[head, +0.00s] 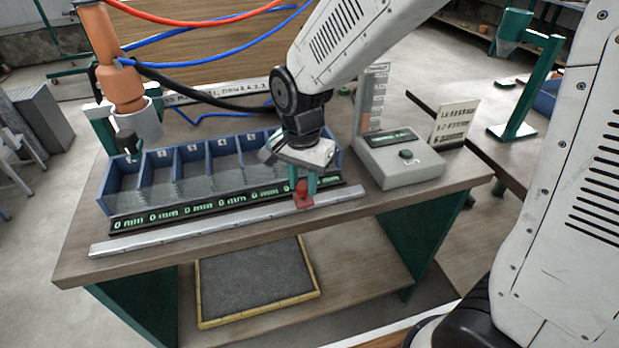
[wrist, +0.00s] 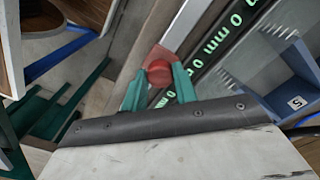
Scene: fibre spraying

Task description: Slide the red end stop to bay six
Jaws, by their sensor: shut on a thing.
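The red end stop (head: 303,197) sits on the pale metal rail (head: 200,221) along the front of the bench, right of the rail's middle. In the wrist view the red stop (wrist: 159,70) has a round knob on a flat red base. My gripper (head: 303,185) comes down from above, and its green fingers are shut on the stop, one on each side of the knob. The blue bay divider box (head: 125,188) stands behind the rail. My gripper hides part of its right-hand bays, so I cannot tell exactly which bay the stop faces.
A dark readout strip (head: 180,212) with green "0 mm" displays runs between rail and bays. A grey scale-like unit (head: 400,166) stands right of the rail. An orange spray head (head: 120,75) hangs at the left. The rail is clear on both sides of the stop.

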